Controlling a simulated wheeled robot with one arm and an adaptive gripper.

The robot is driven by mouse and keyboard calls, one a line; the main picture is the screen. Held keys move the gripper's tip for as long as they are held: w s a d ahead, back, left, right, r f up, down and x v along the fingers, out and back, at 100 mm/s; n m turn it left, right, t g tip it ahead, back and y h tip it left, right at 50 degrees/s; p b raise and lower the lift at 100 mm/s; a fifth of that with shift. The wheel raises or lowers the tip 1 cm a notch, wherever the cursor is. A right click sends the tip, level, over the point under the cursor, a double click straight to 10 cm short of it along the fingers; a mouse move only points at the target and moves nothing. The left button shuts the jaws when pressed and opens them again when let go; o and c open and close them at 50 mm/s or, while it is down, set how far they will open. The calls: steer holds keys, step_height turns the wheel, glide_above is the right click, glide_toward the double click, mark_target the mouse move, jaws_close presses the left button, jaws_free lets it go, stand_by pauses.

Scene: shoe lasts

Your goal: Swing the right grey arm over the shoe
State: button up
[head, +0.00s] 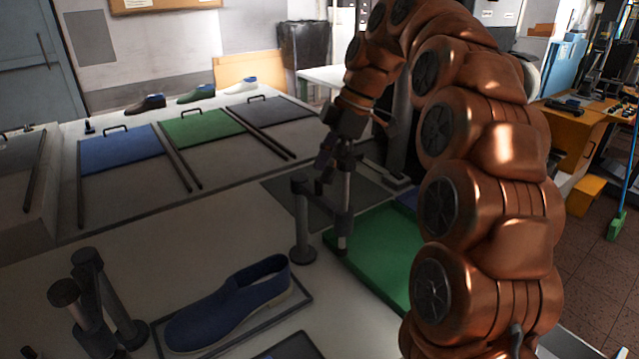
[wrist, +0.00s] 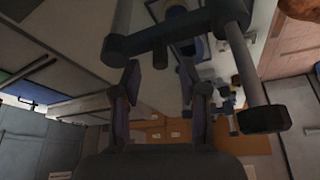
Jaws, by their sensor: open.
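The blue shoe (head: 228,303) lies on a dark-edged plate at the front of the table in the head view. The right grey arm (head: 325,208) stands behind and right of it: an upright post, a crossbar and a vertical rod at its right end. The crossbar points away from the shoe. My gripper (head: 321,178) is by this arm, near its rod. In the wrist view my gripper (wrist: 160,78) is open and empty, with the grey crossbar (wrist: 170,38) just past its fingertips. I cannot tell whether they touch.
A left grey arm (head: 95,300) stands left of the shoe. A green tray (head: 375,250) lies right of the right arm. Blue (head: 120,150), green (head: 200,127) and grey (head: 270,111) panels lie behind, with several shoes beyond. Open table lies between the grey arms behind the shoe.

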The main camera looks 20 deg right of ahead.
mark_target(319, 196)
steer(key=shift+p+x, duration=0.3)
steer(key=shift+x, duration=1.5)
jaws_close()
